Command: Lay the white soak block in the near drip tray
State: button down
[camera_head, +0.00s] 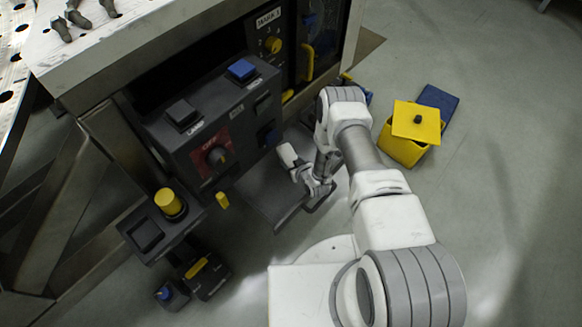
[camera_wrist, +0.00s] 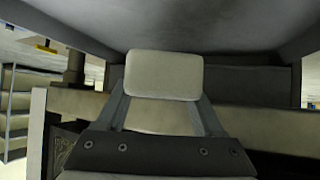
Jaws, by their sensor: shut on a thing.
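The white soak block (camera_wrist: 164,75) is pale and rounded at the corners. In the wrist view it sits between the two fingertips of my gripper (camera_wrist: 164,95), which is shut on it. In the head view the block (camera_head: 287,155) shows at the end of my gripper (camera_head: 297,168), beside the right side of the grey control box. A flat dark grey tray-like piece (camera_head: 262,203) lies low, below and left of my gripper in the picture. I cannot tell whether it is the near drip tray. The block looks held in the air, apart from it.
The control box (camera_head: 225,130) with buttons and a red-labelled knob stands close to my gripper's left. A smaller box with a yellow button (camera_head: 168,202) is lower left. A yellow bin (camera_head: 403,150) and blue slab (camera_head: 438,103) stand right.

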jog(key=shift+s+a+f, duration=0.1)
jog(key=shift+f, duration=0.45)
notch_tip(320, 180, down, 6)
jog(key=b, duration=0.5)
jog(key=shift+f, duration=0.15)
